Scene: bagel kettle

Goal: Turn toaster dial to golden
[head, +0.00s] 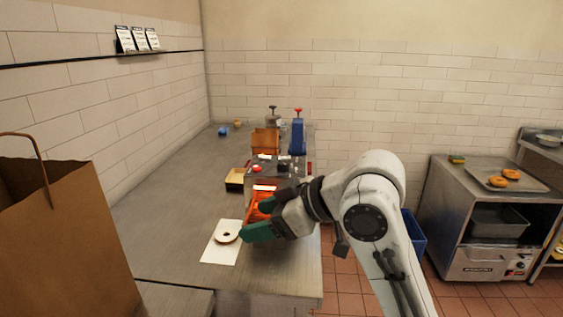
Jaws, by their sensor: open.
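A grey metal box (282,169), which looks like the toaster, sits on the steel counter beyond my gripper. A red round part (258,168) and dark parts show on it, and a bright orange glow (264,188) shows low on its near side. I cannot tell which part is the dial, and no setting can be read. My gripper (262,219), with green fingertips, is open in front of the box, pointing left. Its fingers and wrist hide part of the box and an orange-red thing (263,204) there. I cannot tell whether the fingers touch anything.
A bagel half (227,231) lies on white paper (219,253) left of my gripper. Behind the box stand a brown box (265,140) and a blue device (297,138). A paper bag (65,245) fills the left. The counter's left middle (170,205) is clear.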

